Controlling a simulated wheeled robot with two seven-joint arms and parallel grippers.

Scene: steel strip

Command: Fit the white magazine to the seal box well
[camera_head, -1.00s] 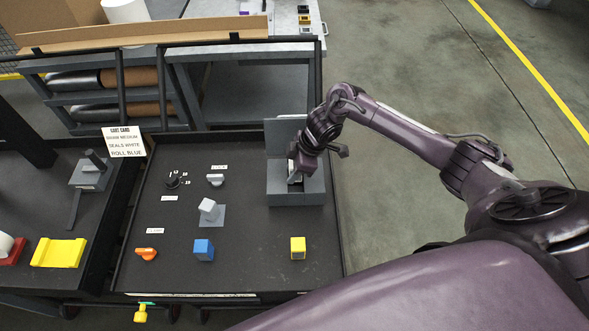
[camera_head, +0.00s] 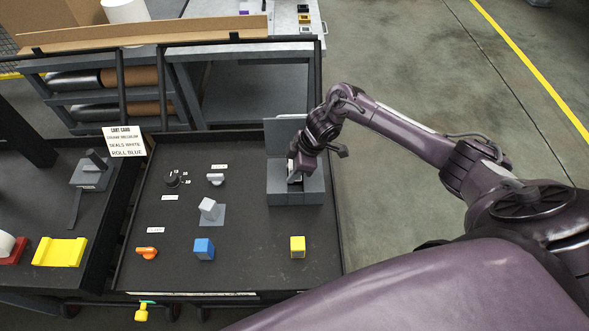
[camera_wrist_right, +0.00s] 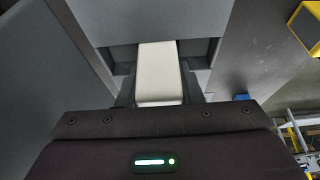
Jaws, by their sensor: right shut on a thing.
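The seal box (camera_head: 296,197) is a grey open-topped box with a raised back plate, at the right of the dark cart top. My right gripper (camera_head: 296,176) reaches down into it from above. In the right wrist view, the white magazine (camera_wrist_right: 160,72) sits between the fingers of my right gripper (camera_wrist_right: 160,92), which is shut on it. Its far end meets the grey wall of the seal box (camera_wrist_right: 150,20) at a dark recess, the well (camera_wrist_right: 195,50). How deep it sits in the well is hidden. My left gripper is not in view.
A blue block (camera_head: 204,250), a yellow block (camera_head: 298,247) and a pale block (camera_head: 208,207) on a grey plate stand on the cart. An orange knob (camera_head: 147,253) and other knobs are at left. A card (camera_head: 124,142) reads "seals white". The cart top's front middle is clear.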

